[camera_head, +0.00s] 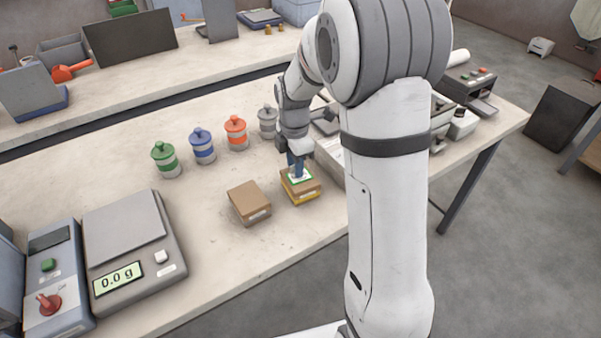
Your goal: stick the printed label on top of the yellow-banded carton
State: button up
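The yellow-banded carton (306,195) stands on the table near its front edge, left of my arm. A white label with a green border (308,176) shows at its top face, right under my gripper. My gripper (297,174) points down over this carton with its fingertips at the label. The fingers are small and partly merged in this view, so I cannot tell whether they are open or shut on the label. I also cannot tell whether the label lies flat on the carton or is just above it.
A plain brown carton (248,203) stands close on the left. A scale (130,240) reading 0.0 g and a control box (55,285) stand front left. Table between scale and brown carton is clear.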

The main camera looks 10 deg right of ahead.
notch_tip(320, 180, up, 7)
jog(key=shift+r, duration=0.4)
dwell(0.4)
jog(key=s+d+r+m+t, duration=0.1)
jog(key=s+r+m+t, duration=0.1)
jog(key=s+m, duration=1.8)
jog(key=s, duration=0.3)
jog(key=shift+d+r+m+t, duration=0.2)
jog(key=shift+r+m+t, duration=0.1)
jog(key=shift+r, duration=0.05)
